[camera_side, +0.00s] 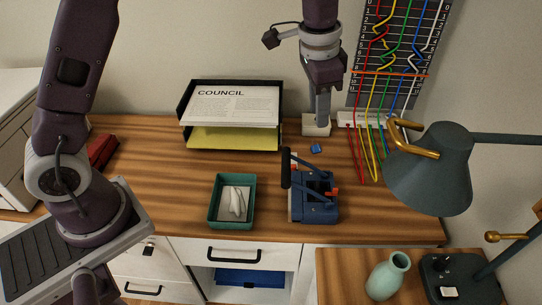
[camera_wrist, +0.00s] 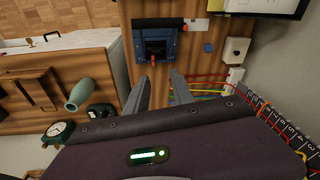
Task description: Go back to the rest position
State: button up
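My gripper (camera_side: 322,118) hangs above the back of the desk (camera_side: 150,165), pointing down. In the side view its fingers overlap a small pale box (camera_side: 312,129); I cannot tell the gap from there. In the wrist view my gripper (camera_wrist: 159,76) has its two fingers apart, with nothing between them. The blue device with a black handle (camera_side: 316,208) stands on the desk in front of the gripper. It also shows in the wrist view (camera_wrist: 157,48), beyond the fingertips.
A paper tray (camera_side: 184,132) stands at the back. A teal tray (camera_side: 214,225) holds something white. A small blue piece (camera_side: 316,148) lies by the pale box. Coloured cables (camera_side: 376,165) hang from a numbered board at right. A lamp (camera_side: 432,170) and vase (camera_side: 388,277) stand front right.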

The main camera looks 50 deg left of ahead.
jog(key=s+a+r+n+t, duration=0.2)
jog(key=s+a+r, duration=0.3)
jog(key=s+r, duration=0.5)
jog(key=s+a+n+t, duration=0.1)
jog(key=s+n, duration=0.1)
jog(key=s, duration=0.7)
jog(key=s+a+f+n, duration=0.1)
jog(key=s+a+n, duration=0.1)
jog(key=s, duration=0.7)
jog(key=shift+s+f+n+t, duration=0.25)
jog(key=shift+s+n+t, duration=0.05)
jog(key=shift+s+t, duration=0.1)
